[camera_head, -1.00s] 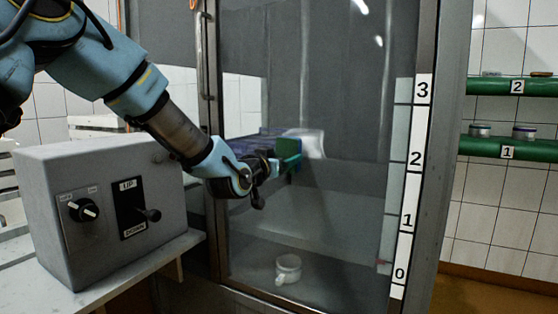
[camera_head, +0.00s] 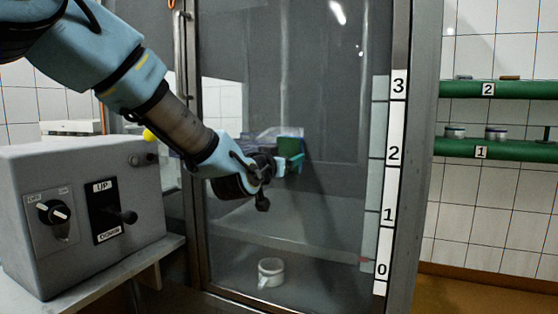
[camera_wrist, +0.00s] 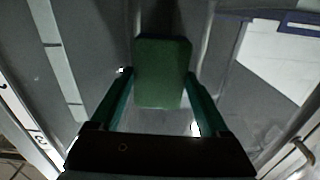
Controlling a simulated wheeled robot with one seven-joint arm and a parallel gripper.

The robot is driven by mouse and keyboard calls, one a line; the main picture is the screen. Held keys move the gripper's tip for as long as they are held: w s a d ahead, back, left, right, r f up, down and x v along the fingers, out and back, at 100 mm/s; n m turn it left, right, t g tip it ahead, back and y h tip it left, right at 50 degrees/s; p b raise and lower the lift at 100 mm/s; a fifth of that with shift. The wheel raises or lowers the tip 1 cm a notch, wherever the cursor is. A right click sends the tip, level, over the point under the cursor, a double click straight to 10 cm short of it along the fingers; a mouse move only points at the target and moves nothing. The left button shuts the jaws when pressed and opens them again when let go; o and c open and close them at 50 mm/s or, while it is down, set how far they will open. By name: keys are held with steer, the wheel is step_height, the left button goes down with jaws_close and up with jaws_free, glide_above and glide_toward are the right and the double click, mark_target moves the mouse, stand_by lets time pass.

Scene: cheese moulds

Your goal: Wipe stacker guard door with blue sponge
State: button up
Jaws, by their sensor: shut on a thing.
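The stacker guard door (camera_head: 325,205) is a tall glass panel in a metal frame, with a vertical handle (camera_head: 179,60) at its upper left. My gripper (camera_head: 290,162) is in front of the left-middle part of the glass. It is shut on a green block, seemingly the sponge (camera_wrist: 162,72), which looks green, not blue. In the wrist view the sponge sits between the two teal fingers; in the head view it shows as a small green block (camera_head: 290,146). I cannot tell whether it touches the glass.
A grey control box (camera_head: 85,215) with a knob and an UP/DOWN lever stands at the left, below my arm. A number strip (camera_head: 393,185) runs down the door's right side. A white mug (camera_head: 271,271) shows through the glass. Green shelves (camera_head: 500,150) hold small items at right.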

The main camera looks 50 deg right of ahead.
mark_target(282, 144)
steer(key=shift+s+d+r, duration=0.3)
steer(key=shift+s+r, duration=0.55)
steer(key=shift+s+d+r, duration=0.25)
steer(key=shift+s+r, duration=0.55)
steer(key=shift+s, duration=0.05)
steer(key=shift+w+a, duration=0.3)
steer(key=shift+w, duration=0.6)
steer(key=shift+w+a+f+b, duration=0.1)
steer(key=shift+w+a+b, duration=0.2)
steer(key=shift+w, duration=0.5)
steer(key=shift+w+a+f+b, duration=0.15)
steer(key=shift+w+b, duration=0.2)
steer(key=shift+w, duration=0.4)
steer(key=shift+w+a+r+p, duration=0.1)
steer(key=shift+w+a, duration=0.4)
steer(key=shift+w, duration=1.55)
steer(key=shift+w+a+p, duration=0.15)
steer(key=shift+w+a, duration=0.4)
steer(key=shift+w, duration=1.55)
steer(key=shift+w+a+r+p, duration=0.1)
steer(key=shift+w+a, duration=0.4)
steer(key=shift+w, duration=1.55)
